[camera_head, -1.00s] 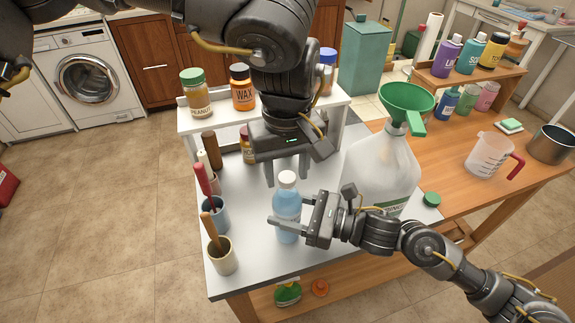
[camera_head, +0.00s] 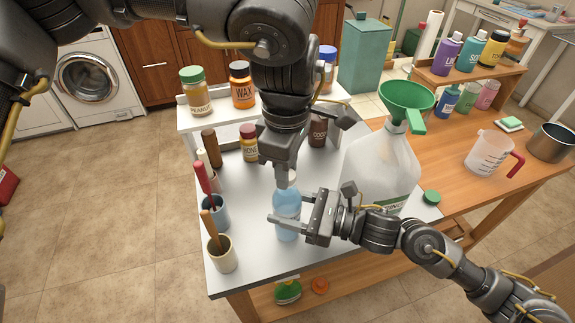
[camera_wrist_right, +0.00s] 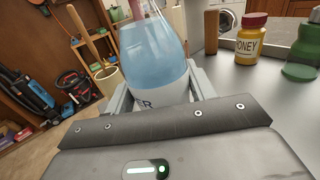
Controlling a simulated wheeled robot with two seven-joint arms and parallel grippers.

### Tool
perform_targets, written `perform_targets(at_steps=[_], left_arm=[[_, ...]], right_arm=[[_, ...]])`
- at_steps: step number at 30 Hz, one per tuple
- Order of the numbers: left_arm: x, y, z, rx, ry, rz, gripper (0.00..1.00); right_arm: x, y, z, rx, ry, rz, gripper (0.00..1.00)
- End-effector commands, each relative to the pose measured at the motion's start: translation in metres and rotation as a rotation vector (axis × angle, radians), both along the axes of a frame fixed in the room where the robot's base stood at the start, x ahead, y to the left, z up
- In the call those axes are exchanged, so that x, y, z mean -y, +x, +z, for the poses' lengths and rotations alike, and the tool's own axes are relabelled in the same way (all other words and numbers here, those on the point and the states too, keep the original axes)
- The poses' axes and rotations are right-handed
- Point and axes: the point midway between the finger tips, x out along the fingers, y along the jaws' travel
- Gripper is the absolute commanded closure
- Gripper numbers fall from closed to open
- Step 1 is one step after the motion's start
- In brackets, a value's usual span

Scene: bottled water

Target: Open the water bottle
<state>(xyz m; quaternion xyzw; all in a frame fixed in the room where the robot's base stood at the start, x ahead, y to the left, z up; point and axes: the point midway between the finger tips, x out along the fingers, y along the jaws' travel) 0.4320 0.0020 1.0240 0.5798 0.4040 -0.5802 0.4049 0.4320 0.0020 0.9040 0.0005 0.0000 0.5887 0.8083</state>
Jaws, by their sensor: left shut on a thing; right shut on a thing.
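A clear water bottle with blue water (camera_head: 287,204) stands upright on the white tabletop (camera_head: 255,262). My right gripper (camera_head: 289,226) is shut on its lower body from the right. In the right wrist view the bottle (camera_wrist_right: 150,52) sits between the fingers, part of its label showing. My left gripper (camera_head: 284,176) points down from above and is shut at the bottle's top. The white cap (camera_head: 291,177) is mostly hidden by the left fingers. I cannot tell whether the cap has turned.
A large clear jug (camera_head: 385,165) with a green funnel (camera_head: 407,100) stands close to the right. Cups with handled tools (camera_head: 222,254) stand at the left edge. A honey jar (camera_head: 249,143) and a brown bottle (camera_head: 318,130) stand behind. The front tabletop is clear.

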Motion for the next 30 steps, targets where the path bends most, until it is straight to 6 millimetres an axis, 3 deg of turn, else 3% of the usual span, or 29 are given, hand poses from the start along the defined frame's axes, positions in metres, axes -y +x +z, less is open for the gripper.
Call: perform_targets(at_steps=[30], left_arm=[[0.0022, 0.0002, 0.0016, -0.005, 0.001, 2.618, 0.98]], right_arm=[[0.0003, 0.0004, -0.0012, -0.002, -0.003, -0.002, 1.00]])
